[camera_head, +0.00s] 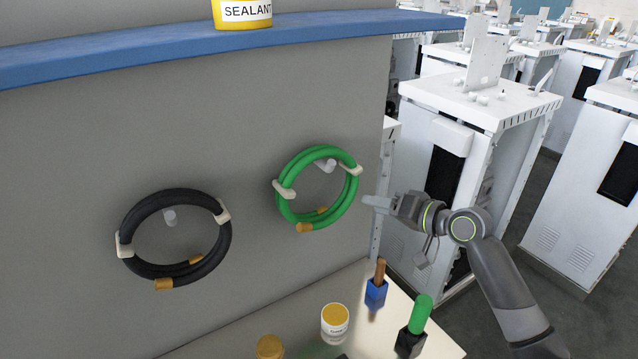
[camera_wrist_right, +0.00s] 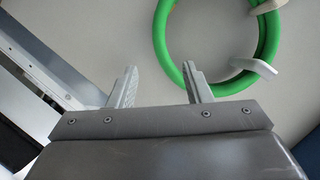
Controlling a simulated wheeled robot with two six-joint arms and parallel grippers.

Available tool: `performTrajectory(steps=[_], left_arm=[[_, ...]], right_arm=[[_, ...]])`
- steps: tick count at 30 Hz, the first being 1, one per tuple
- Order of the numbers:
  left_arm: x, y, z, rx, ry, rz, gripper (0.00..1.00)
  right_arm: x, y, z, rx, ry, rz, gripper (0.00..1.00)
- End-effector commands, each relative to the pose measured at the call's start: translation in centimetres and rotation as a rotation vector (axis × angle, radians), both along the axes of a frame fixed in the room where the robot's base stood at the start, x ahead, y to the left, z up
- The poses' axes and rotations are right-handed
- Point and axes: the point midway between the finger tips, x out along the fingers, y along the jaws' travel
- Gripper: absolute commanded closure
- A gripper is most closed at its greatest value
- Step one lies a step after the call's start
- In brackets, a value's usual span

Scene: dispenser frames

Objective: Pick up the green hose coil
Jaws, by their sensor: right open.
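The green hose coil (camera_head: 295,208) hangs on a white peg on the grey panel, right of the black coil. It has two white clips and brass ends. My right gripper (camera_head: 368,203) is just right of the coil in the head view. In the right wrist view the right gripper (camera_wrist_right: 158,88) is open, with nothing between its fingers. The green coil (camera_wrist_right: 163,48) shows there beyond the right-hand finger, which overlaps its lower left edge in the picture. I cannot tell whether they touch. My left gripper is not in view.
A black hose coil (camera_head: 225,240) hangs on the panel to the left. A blue shelf (camera_head: 150,47) above bears a sealant can (camera_head: 242,14). White cabinets (camera_head: 480,110) stand at right.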

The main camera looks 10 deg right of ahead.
Motion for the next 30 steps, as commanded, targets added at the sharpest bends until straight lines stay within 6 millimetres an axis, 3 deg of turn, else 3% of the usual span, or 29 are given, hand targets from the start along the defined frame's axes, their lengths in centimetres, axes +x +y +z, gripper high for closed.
performTrajectory(steps=[9, 19, 24, 30], left_arm=[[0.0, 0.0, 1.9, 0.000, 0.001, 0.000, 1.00], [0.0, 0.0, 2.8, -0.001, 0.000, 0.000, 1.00], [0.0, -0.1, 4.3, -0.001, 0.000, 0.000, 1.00], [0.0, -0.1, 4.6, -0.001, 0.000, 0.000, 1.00]], right_arm=[[3.9, 2.9, -1.2, 0.003, 0.002, 0.001, 0.55], [5.3, 4.1, -1.8, 0.001, 0.002, 0.001, 0.55], [6.7, 5.5, -2.5, 0.002, 0.004, 0.001, 0.55], [8.1, 6.4, -3.3, -0.001, 0.002, 0.001, 0.55]])
